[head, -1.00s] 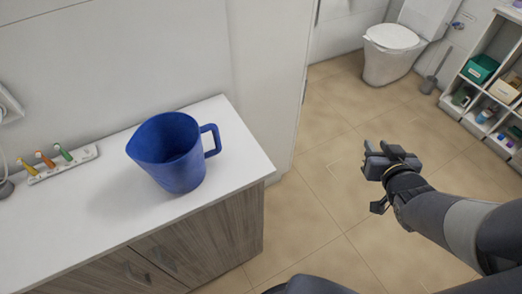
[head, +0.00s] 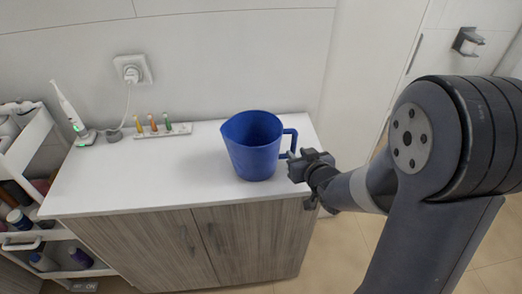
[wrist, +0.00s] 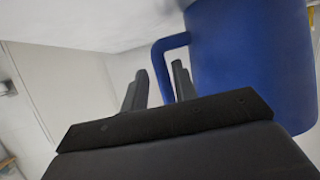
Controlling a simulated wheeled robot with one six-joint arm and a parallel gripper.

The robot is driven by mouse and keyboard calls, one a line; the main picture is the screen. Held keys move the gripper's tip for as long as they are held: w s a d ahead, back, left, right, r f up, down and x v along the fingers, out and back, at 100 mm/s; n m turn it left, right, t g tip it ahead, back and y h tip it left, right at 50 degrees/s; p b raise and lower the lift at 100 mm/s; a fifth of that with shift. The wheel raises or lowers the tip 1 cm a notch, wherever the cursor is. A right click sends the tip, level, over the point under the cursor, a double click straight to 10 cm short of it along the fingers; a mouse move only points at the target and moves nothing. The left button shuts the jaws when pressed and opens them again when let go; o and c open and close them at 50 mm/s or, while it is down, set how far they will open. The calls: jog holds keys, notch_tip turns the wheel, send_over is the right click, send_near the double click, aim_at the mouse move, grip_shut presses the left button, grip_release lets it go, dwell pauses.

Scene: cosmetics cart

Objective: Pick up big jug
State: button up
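The big jug (head: 252,150) is blue, upright and open-topped, and stands on the white counter. Its handle (head: 294,142) points right. My gripper (head: 302,160) is at the handle, at the jug's right side. In the wrist view the jug (wrist: 255,65) fills the upper right and its handle (wrist: 165,62) shows in the gap between the two dark fingers (wrist: 160,88). The fingers are apart, so my gripper is open. I cannot tell whether either finger touches the handle.
The counter (head: 120,185) has free room left of the jug. At its back are a small rack (head: 160,131) with coloured items and an electric toothbrush (head: 68,108). A white shelf cart (head: 25,160) stands at the left. The wall is close behind.

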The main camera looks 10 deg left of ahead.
aim_at(294, 151)
jog(key=shift+p+x, duration=0.35)
jog(key=shift+x, duration=1.65)
jog(key=shift+c, duration=0.2)
grip_shut()
